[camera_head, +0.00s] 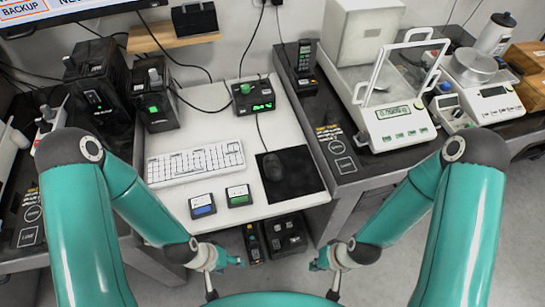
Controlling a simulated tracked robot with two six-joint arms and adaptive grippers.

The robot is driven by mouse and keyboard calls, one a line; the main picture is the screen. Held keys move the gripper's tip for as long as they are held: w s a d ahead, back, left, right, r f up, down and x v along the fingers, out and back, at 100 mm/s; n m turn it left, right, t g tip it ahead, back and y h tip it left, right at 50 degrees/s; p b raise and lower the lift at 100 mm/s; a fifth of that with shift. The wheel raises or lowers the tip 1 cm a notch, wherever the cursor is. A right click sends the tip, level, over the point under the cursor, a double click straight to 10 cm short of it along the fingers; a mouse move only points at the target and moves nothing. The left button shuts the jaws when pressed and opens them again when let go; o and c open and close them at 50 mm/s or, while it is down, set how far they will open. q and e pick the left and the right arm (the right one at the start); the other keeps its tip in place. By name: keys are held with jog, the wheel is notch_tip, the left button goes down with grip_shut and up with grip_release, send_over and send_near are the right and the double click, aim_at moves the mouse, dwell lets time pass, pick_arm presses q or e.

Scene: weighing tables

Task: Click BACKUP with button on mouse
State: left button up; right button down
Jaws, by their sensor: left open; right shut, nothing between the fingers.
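The black mouse (273,166) lies on a black mouse pad (300,176) at the right of the white desk. Its buttons are too small to make out. The screen (75,9) at the top left is cut off by the frame; an orange-edged BACKUP label (20,7) shows on it. My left gripper (238,262) is open and empty in front of the desk's front edge. My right gripper (316,265) is shut and empty, also in front of the desk, below the mouse pad. Neither gripper touches the mouse.
A white keyboard (195,163) lies left of the mouse pad. Two small boxes, one with a blue label (202,206) and one with a green label (239,196), sit near the front edge. A black device (253,96) stands behind. A balance (395,120) stands on the right table.

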pick_arm(q)
grip_shut()
dwell(1.3)
